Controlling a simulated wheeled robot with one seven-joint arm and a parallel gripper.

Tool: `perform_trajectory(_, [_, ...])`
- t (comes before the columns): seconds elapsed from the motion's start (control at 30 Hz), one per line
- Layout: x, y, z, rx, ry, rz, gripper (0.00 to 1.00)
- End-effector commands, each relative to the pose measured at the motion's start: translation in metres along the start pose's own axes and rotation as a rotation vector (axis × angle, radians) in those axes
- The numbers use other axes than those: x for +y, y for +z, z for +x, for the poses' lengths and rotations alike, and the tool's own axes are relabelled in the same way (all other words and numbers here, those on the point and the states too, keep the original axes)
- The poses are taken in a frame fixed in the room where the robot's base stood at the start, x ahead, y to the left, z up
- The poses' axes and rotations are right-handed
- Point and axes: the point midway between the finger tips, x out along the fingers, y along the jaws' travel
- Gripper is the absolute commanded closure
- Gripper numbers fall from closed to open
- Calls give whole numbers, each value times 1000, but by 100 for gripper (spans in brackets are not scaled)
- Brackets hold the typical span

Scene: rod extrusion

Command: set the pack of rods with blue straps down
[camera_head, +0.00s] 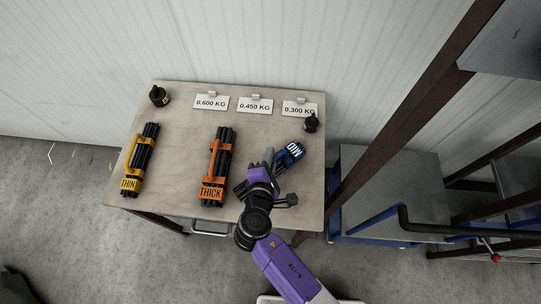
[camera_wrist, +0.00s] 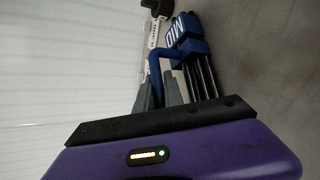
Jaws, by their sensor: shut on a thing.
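The pack of dark rods with blue straps (camera_head: 289,155), labelled MID, is at the right side of the table (camera_head: 188,111). It lies slanted in the head view, and my arm hides part of it. In the wrist view the blue-strapped pack (camera_wrist: 186,40) is ahead of the fingers, with its rods running down to the right. My gripper (camera_head: 268,158) is shut on the pack's blue handle; the fingertips (camera_wrist: 160,88) show at the handle in the wrist view. I cannot tell whether the pack touches the tabletop.
An orange-strapped THICK pack (camera_head: 212,191) lies mid-table and a yellow-strapped THIN pack (camera_head: 129,184) at the left. Cards reading 0.600 KG (camera_head: 211,103), 0.450 KG (camera_head: 255,106) and 0.300 KG (camera_head: 299,109) stand at the back. Black weights (camera_head: 158,96) (camera_head: 311,123) sit nearby. A rack (camera_head: 390,190) stands right.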

Motion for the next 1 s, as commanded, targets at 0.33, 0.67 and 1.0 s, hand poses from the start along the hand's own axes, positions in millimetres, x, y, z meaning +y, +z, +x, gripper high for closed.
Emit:
perform_trajectory(0.33, [-3, 0, 0, 0, -3, -1, 66])
perform_trajectory(0.67, [-3, 0, -2, 0, -6, -3, 66])
perform_trajectory(1.0, [-3, 0, -59, 2, -2, -1, 66])
